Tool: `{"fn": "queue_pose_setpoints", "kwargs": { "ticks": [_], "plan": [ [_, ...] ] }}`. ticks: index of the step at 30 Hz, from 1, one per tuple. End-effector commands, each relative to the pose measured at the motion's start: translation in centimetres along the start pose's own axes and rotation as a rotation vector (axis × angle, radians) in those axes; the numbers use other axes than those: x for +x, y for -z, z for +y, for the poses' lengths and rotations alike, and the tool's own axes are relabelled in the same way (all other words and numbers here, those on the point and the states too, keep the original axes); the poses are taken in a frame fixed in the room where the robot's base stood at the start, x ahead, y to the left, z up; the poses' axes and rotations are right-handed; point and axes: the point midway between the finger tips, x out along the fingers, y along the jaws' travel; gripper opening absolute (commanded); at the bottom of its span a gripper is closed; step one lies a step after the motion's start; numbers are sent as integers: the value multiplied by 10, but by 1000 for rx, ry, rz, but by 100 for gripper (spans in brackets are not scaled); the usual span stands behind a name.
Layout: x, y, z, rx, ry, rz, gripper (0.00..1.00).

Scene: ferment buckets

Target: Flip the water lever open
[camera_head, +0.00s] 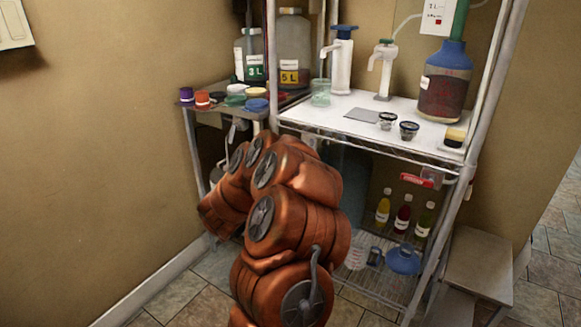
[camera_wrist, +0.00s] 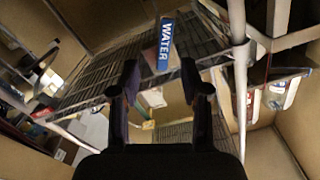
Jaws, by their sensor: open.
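In the wrist view, a blue-and-white strip reading WATER (camera_wrist: 165,43) stands upright ahead of my gripper (camera_wrist: 160,76), in line with the gap between its fingers. The fingers are open and empty, apart from the strip. I cannot tell whether the strip is on the lever itself. In the head view, my orange arm bends down to the left in front of the rack, and my gripper is hidden. A white tap with a blue top (camera_head: 342,45) stands on the upper shelf. A red handle (camera_head: 418,181) sits below that shelf at the right; its function is unclear.
The metal rack's white shelf (camera_head: 340,118) also holds a green-topped tap (camera_head: 384,66) and a blue-capped dark jug (camera_head: 446,85). Small bottles (camera_head: 402,215) stand below. A stool (camera_head: 480,262) is at the right. A wall (camera_head: 90,150) bounds the left.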

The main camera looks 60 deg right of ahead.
Motion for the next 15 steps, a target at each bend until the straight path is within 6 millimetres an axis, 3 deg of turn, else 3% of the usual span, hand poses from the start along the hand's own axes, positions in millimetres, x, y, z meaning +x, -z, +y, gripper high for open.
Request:
{"fn": "queue_pose_setpoints", "kwargs": {
  "ticks": [6, 15],
  "plan": [
    [-15, 0, -1, 1, 3, -2, 46],
    [-16, 0, 0, 1, 2, 0, 44]
  ]
}}
